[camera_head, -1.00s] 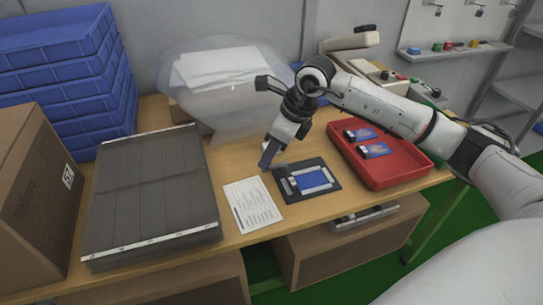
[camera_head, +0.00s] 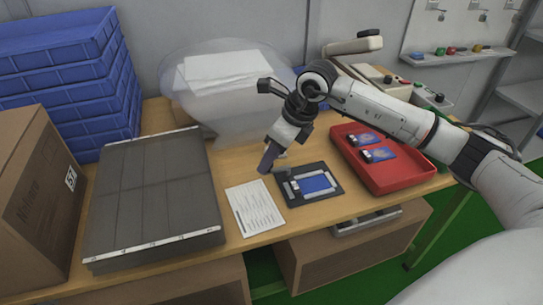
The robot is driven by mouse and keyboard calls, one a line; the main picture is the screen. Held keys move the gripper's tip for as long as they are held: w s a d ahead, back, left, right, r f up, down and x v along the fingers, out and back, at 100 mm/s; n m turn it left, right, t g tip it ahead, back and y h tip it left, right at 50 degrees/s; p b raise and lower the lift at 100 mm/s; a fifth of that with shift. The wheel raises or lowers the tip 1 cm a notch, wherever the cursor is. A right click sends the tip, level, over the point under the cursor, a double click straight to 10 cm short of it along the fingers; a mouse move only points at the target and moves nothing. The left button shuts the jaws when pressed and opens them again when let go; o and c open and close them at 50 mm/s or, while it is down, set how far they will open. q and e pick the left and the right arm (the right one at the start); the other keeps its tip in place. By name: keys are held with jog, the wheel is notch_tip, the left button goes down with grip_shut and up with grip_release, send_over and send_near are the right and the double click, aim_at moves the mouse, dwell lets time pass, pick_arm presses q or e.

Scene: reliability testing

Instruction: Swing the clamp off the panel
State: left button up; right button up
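A blue panel (camera_head: 316,183) lies in a dark fixture (camera_head: 331,199) near the table's front edge. A small light clamp piece (camera_head: 294,186) shows at the panel's left side; its exact position over or beside the panel is too small to tell. My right gripper (camera_head: 266,168) points down just left of the fixture, above the table by the paper sheet. Its fingers look close together, but whether they are shut or hold anything cannot be made out. My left gripper is not in view.
A red tray (camera_head: 395,182) with two blue panels (camera_head: 372,148) stands right of the fixture. A printed sheet (camera_head: 254,207) lies left of it. A grey slatted case (camera_head: 150,200), a cardboard box (camera_head: 35,200) and stacked blue crates (camera_head: 62,85) fill the left. A clear plastic bag (camera_head: 225,95) is behind.

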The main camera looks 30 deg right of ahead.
jog(key=v, duration=1)
jog(key=shift+r, duration=0.2)
